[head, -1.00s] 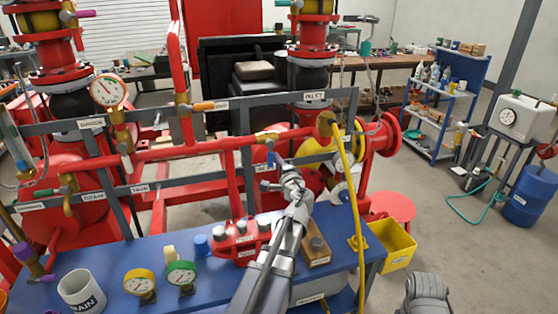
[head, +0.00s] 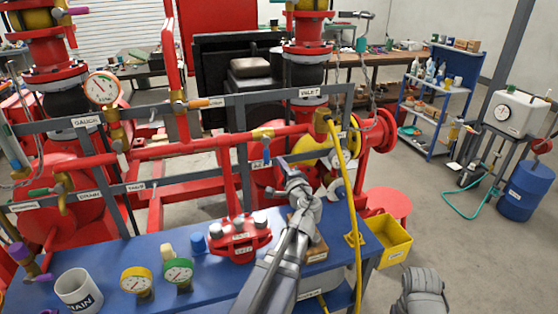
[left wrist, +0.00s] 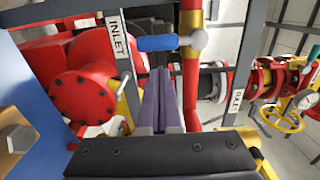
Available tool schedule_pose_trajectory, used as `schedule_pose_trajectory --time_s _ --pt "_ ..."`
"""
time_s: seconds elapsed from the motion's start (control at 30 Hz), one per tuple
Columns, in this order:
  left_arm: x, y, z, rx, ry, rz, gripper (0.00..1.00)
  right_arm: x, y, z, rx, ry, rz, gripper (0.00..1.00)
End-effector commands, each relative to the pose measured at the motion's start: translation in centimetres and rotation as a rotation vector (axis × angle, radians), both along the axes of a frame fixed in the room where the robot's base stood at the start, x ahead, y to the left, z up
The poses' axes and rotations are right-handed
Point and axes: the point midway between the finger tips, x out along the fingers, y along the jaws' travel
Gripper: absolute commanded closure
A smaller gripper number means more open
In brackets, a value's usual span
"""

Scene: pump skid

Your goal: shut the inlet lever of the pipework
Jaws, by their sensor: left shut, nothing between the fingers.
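The inlet lever (head: 267,155) is a blue handle on a brass valve body (head: 263,134) on the horizontal red pipe. In the head view it hangs down from the pipe. In the left wrist view the blue lever (left wrist: 157,43) stands across the red pipe, beside a white INLET label (left wrist: 120,37). My left gripper (head: 284,164) is shut and empty, a little below and right of the lever in the head view. Its closed fingers (left wrist: 163,76) point at the pipework just beside the lever, with a small gap showing.
A blue bench (head: 110,260) in front holds a white mug (head: 78,290), two loose gauges and a red block (head: 240,240). A yellow hose (head: 350,200) hangs right of my left arm. An orange lever (head: 208,102) sits higher on the pipework. A yellow bin (head: 388,240) stands at right.

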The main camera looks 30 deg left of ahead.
Motion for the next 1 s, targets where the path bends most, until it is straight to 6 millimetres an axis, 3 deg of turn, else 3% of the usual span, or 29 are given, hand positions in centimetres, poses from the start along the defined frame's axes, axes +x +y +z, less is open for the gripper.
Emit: schedule_pose_trajectory --time_s 0.4,1.0 --pt "-2.5 -2.8 0.0 0.000 0.000 -0.002 1.00 0.0 0.0 0.0 0.000 0.000 0.000 0.50" --pt "-2.6 -3.1 0.0 -0.001 0.000 0.000 1.00 0.0 0.0 0.0 0.000 0.000 0.000 0.50"
